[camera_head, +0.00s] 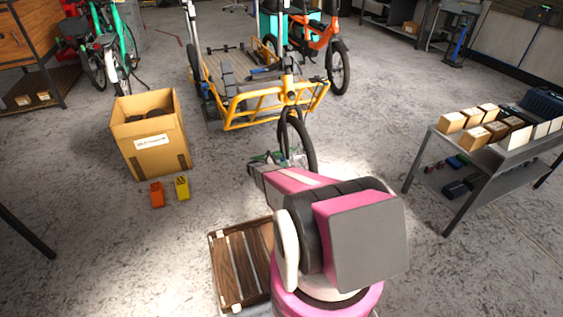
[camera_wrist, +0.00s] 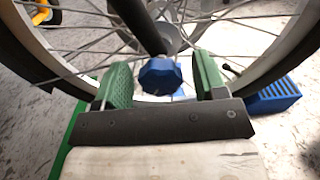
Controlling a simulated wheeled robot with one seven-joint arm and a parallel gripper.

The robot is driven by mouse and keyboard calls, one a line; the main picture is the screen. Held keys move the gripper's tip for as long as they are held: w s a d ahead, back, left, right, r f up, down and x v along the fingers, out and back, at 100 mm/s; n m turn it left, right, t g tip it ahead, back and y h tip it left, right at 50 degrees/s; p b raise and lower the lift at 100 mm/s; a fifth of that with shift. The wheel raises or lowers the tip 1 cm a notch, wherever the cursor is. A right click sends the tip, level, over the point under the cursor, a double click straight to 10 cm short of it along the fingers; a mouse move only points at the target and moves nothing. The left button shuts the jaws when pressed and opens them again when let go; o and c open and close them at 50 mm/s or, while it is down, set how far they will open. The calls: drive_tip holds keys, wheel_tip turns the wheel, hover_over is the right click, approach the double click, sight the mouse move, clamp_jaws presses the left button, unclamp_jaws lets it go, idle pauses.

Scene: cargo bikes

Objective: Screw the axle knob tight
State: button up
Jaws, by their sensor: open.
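The axle knob (camera_wrist: 160,76) is blue and faceted. In the wrist view it sits at the wheel hub, at the lower end of a black fork leg (camera_wrist: 140,25). My gripper (camera_wrist: 160,84) is open, with one green finger on each side of the knob and gaps between. The fingers do not appear to touch it. In the head view my gripper (camera_head: 268,160) is low beside the front wheel (camera_head: 303,150) of the yellow cargo bike (camera_head: 262,106). The knob cannot be made out there.
A blue ribbed block (camera_wrist: 272,95) is on the floor right of the gripper in the wrist view. A cardboard box (camera_head: 150,140), an orange item (camera_head: 157,194) and a yellow item (camera_head: 182,187) stand left. A wooden pallet (camera_head: 222,265) lies nearer; a grey cart (camera_head: 470,190) stands right.

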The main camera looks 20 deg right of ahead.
drive_tip(key=c, duration=0.9)
drive_tip(key=shift+m, duration=0.3)
drive_tip(key=m, duration=0.4)
drive_tip(key=shift+m, duration=0.3)
drive_tip(key=m, duration=0.9)
drive_tip(key=shift+s+f+m, duration=0.1)
drive_tip(key=shift+m, duration=2.6)
